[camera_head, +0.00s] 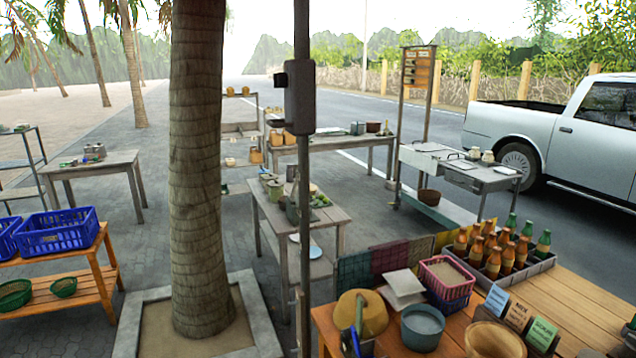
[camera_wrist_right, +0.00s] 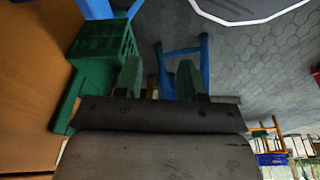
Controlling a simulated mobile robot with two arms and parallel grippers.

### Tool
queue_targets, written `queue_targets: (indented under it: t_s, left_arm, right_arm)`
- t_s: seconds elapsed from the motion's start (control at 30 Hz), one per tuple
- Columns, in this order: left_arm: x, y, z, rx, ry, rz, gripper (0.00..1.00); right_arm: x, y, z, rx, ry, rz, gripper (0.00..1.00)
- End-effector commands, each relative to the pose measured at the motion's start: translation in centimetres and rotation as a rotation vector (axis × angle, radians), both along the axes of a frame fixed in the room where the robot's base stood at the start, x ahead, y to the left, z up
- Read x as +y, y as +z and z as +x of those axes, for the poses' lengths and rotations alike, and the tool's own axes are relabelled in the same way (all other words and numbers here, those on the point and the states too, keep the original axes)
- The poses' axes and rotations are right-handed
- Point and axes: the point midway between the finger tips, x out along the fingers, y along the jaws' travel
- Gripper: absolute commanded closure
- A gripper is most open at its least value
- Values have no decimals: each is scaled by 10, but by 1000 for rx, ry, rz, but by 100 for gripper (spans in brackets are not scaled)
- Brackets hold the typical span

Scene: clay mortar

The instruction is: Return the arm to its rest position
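My right gripper (camera_wrist_right: 158,75) shows in the right wrist view, with its two greenish fingers apart and nothing held between them. A green crate (camera_wrist_right: 103,42) is close to its left, and a blue stool (camera_wrist_right: 205,48) is beyond the fingers, over the paved ground. Neither arm shows in the head view, and my left gripper is not in view. In the head view a brown clay bowl (camera_head: 494,340), perhaps the mortar, is at the bottom edge of the wooden table (camera_head: 585,310), partly cut off.
The table also bears a grey-green pot (camera_head: 422,327), a pink basket (camera_head: 447,272), several bottles (camera_head: 515,252) and small signs (camera_head: 519,315). A palm trunk (camera_head: 197,170) and a thin pole (camera_head: 303,200) stand left of it. Paved ground (camera_head: 100,220) is open farther back.

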Motion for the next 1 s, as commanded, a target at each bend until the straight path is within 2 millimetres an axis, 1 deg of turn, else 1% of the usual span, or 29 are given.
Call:
queue_targets:
  t_s: [0.03, 0.1, 0.17, 0.2, 0.37, 0.6, 0.7, 0.77, 1.0]
  left_arm:
    - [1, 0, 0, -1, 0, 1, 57]
    - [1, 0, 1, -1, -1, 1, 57]
    - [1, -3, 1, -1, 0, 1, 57]
    - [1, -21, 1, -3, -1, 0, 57]
    - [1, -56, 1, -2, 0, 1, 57]
    - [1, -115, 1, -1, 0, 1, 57]
    - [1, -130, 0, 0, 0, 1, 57]
    - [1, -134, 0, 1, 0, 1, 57]
    - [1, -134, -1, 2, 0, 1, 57]
  right_arm:
    - [-1, -5, -21, 44, -5, -6, 60]
    - [-2, -9, -47, 98, -12, -12, 60]
    - [-3, -15, -66, 139, -16, -19, 60]
    - [-3, -33, -58, 126, -15, -17, 60]
    - [-3, -68, -58, 124, -14, -17, 60]
    - [-4, -126, -57, 122, -14, -17, 60]
    - [-4, -141, -57, 122, -14, -17, 60]
    - [-4, -146, -57, 122, -14, -17, 60]
    - [-4, -145, -57, 121, -14, -17, 60]
